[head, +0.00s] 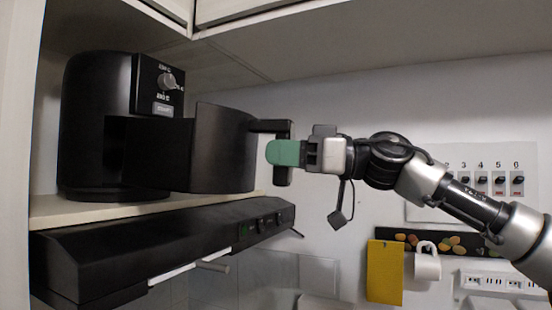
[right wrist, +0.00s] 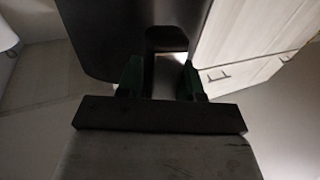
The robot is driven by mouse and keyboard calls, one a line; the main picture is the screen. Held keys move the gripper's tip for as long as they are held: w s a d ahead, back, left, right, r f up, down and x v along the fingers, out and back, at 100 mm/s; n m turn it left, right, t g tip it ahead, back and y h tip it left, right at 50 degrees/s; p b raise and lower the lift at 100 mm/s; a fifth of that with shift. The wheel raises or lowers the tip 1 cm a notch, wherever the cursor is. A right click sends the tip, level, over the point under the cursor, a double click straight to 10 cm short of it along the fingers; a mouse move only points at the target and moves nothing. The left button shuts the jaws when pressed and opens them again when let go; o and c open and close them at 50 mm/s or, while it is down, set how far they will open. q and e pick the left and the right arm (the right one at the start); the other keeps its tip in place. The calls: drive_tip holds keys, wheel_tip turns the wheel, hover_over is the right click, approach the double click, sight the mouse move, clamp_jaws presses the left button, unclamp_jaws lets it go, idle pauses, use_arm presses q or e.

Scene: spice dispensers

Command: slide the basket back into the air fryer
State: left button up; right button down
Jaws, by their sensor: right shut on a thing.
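The black air fryer (head: 88,130) stands on a pale shelf at the left in the head view, with a knob on its front panel. Its black basket (head: 222,150) is pulled partly out to the right, and a dark opening shows behind it. The basket handle (head: 284,127) points right, toward my arm. My right gripper (head: 284,153) has green fingers and is shut on the handle. My left gripper is not in view.
The shelf (head: 150,207) carries the fryer, with a black range hood (head: 165,250) just beneath. Cabinets (head: 260,8) hang overhead.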

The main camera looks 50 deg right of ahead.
sight(251, 149)
drive_tip(key=shift+s+r, duration=0.25)
drive_tip(key=shift+s, duration=0.6)
drive_tip(key=shift+w+d+r+m+h, duration=0.1)
drive_tip(key=shift+w+m+h, duration=0.25)
drive_tip(key=shift+h, duration=0.35)
drive_tip(key=shift+w+r+m+h+p, duration=0.1)
drive_tip(key=shift+m+h+p, duration=0.15)
drive_tip(key=shift+h+p, duration=0.15)
drive_tip(key=shift+w+r, duration=0.1)
drive_tip(key=shift+w, duration=0.15)
drive_tip(key=shift+w+a+p, duration=0.1)
drive_tip(key=shift+a+p, duration=0.25)
drive_tip(key=shift+p, duration=0.15)
drive_tip(key=w+p, duration=0.1)
drive_tip(key=w, duration=0.1)
drive_tip(key=w+a+p, duration=0.1)
drive_tip(key=w+p, duration=0.1)
drive_tip(key=shift+w+p, duration=0.3)
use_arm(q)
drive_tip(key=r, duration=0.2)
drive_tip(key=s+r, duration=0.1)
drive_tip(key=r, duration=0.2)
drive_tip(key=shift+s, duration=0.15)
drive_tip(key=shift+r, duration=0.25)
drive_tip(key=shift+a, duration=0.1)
